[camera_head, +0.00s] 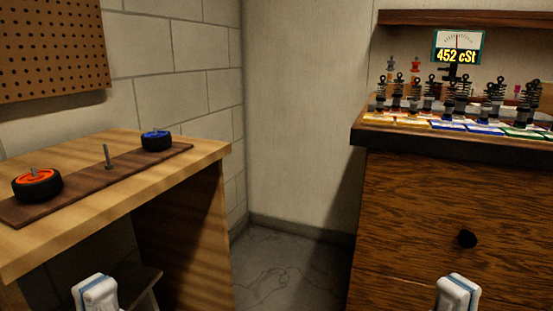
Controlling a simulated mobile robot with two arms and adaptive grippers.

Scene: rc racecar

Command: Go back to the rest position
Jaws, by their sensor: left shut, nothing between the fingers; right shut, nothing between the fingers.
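My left gripper (95,292) shows at the bottom left of the head view, in front of the wooden workbench. Only its white and blue upper part is in the frame; it is shut and empty. My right gripper (458,293) shows at the bottom right, in front of the dark wooden cabinet. It is also shut and empty. Both are apart from any object.
The light workbench (85,230) bears a dark board (85,188) with an orange-hubbed wheel (37,184), a blue-hubbed wheel (156,140) and a bare peg (107,155). The cabinet (430,200) carries several shock absorbers (450,95) and a "452 cSt" display (457,47). Floor (285,265) shows between.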

